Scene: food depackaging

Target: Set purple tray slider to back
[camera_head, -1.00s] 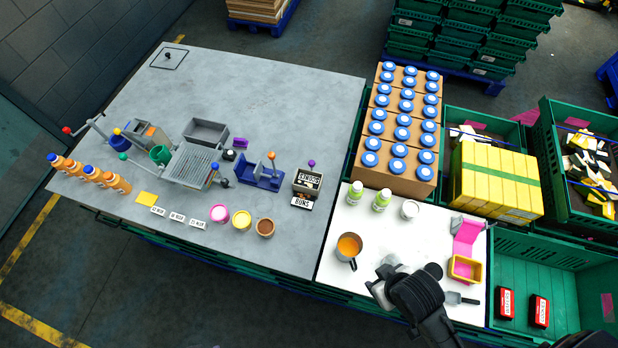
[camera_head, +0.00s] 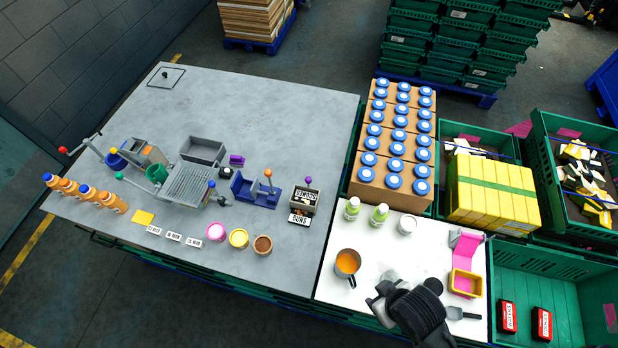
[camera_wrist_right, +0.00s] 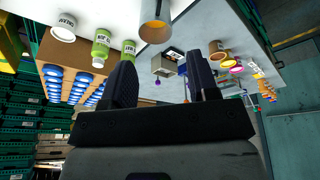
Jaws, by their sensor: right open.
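A small purple block (camera_head: 237,160) lies on the grey table beside the grey tray (camera_head: 205,150). A purple ball knob (camera_head: 308,180) stands on a small dark-and-grey box (camera_head: 304,199) at the table's right part. I cannot tell which of these is the purple tray slider, nor its position. In the right wrist view the box (camera_wrist_right: 168,63) with its purple knob (camera_wrist_right: 158,84) shows beyond the fingers. My left gripper is not in view.
The white worktop (camera_head: 400,255) holds a pot (camera_head: 347,263), bottles (camera_head: 379,214) and a pink-and-yellow holder (camera_head: 466,283). A blue fixture (camera_head: 256,188) with an orange knob stands left of the box. The grey table's back half (camera_head: 270,110) is mostly clear.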

